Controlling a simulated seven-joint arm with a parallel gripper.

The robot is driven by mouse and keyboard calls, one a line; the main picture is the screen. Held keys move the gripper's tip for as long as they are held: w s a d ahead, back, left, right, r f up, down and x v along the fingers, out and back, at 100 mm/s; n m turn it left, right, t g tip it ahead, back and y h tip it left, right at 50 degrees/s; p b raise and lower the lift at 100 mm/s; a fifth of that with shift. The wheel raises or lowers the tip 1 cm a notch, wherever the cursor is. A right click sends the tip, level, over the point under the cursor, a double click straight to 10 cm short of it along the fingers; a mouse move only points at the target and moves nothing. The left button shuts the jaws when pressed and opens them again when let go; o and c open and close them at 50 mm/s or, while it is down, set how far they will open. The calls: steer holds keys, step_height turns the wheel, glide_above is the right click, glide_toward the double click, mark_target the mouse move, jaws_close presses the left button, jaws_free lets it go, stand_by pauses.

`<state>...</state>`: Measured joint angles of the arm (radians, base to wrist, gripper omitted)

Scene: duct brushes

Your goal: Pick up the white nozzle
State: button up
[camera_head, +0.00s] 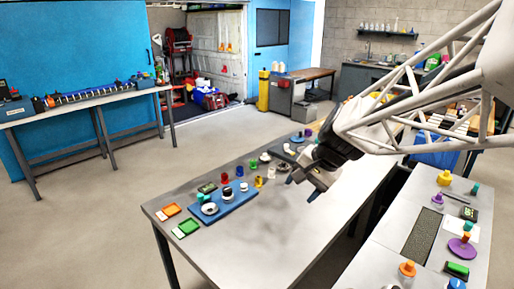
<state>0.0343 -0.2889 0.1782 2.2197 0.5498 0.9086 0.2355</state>
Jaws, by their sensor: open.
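My gripper (304,188) hangs above the grey table (290,235), right of the row of small parts. Its fingers are apart, with nothing seen between them. Several small white pieces lie on the table, and I cannot tell which is the white nozzle. One small white piece (244,187) is at the right end of a blue mat (237,200). Another white piece (265,157) stands farther back. A round white piece (209,209) sits on the mat's left part. All are left of my gripper and apart from it.
Red, blue and yellow small parts (258,182) stand around the mat. A second bench (385,262) with coloured parts is at right. The near tabletop is clear.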

steer(key=w+a+f+m+t+y, duration=0.1)
steer(key=w+f+m+y, duration=0.15)
steer(key=w, duration=0.75)
steer(key=w+f+m+t+y, duration=0.1)
steer(key=w+f+m, duration=0.3)
steer(key=w, duration=0.6)
steer(key=w+a+f+m+t+y, duration=0.1)
steer(key=w+f+m, duration=0.25)
steer(key=w, duration=0.65)
steer(key=m+t, duration=0.4)
steer(key=m, duration=0.6)
glide_toward(274, 170)
steer(key=x, duration=0.3)
steer(key=shift+a+f, duration=0.2)
steer(key=shift+f, duration=0.2)
steer(key=shift+x, duration=1.25)
steer(key=shift+a, duration=0.15)
steer(key=shift+r+x, duration=0.2)
steer(key=shift+x, duration=2.3)
steer(key=shift+w, duration=0.15)
